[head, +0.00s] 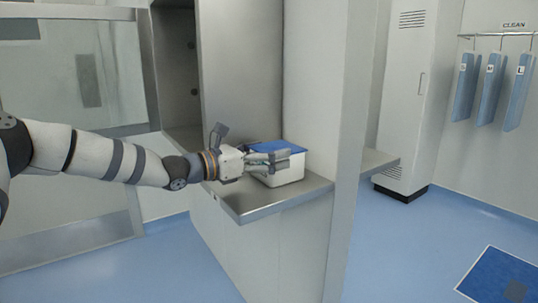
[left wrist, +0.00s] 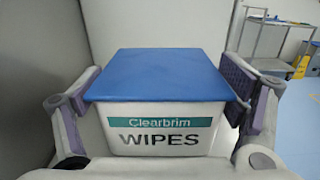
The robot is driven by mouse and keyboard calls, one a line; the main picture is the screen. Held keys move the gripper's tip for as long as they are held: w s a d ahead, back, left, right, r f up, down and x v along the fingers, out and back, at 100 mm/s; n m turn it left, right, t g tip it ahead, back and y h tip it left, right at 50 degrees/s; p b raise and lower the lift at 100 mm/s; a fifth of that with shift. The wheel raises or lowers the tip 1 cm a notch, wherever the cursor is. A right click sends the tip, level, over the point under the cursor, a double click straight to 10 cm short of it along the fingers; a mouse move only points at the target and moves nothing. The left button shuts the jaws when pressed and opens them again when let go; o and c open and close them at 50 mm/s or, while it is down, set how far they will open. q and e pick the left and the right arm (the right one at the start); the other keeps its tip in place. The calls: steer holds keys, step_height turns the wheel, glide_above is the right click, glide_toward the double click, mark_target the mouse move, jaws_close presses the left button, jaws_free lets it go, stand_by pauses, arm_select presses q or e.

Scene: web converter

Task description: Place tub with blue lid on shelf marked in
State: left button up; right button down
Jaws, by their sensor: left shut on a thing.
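The white tub (head: 283,176) with a blue lid (head: 276,147) is over the metal shelf (head: 280,203) on the wall in the head view. I cannot tell for sure whether its base touches the shelf. In the left wrist view, the tub (left wrist: 160,142) is labelled "Clearbrim WIPES" and its blue lid (left wrist: 160,75) looks closed and level. My left gripper (head: 268,160) is shut on the tub, with a finger pad at each side. No "in" marking is readable. My right gripper is not in view.
An open recess (head: 178,65) is behind my arm. In the left wrist view, a metal cart (left wrist: 268,45) stands at the back right.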

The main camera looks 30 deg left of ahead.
arm_select(q)
steer(key=o, duration=1)
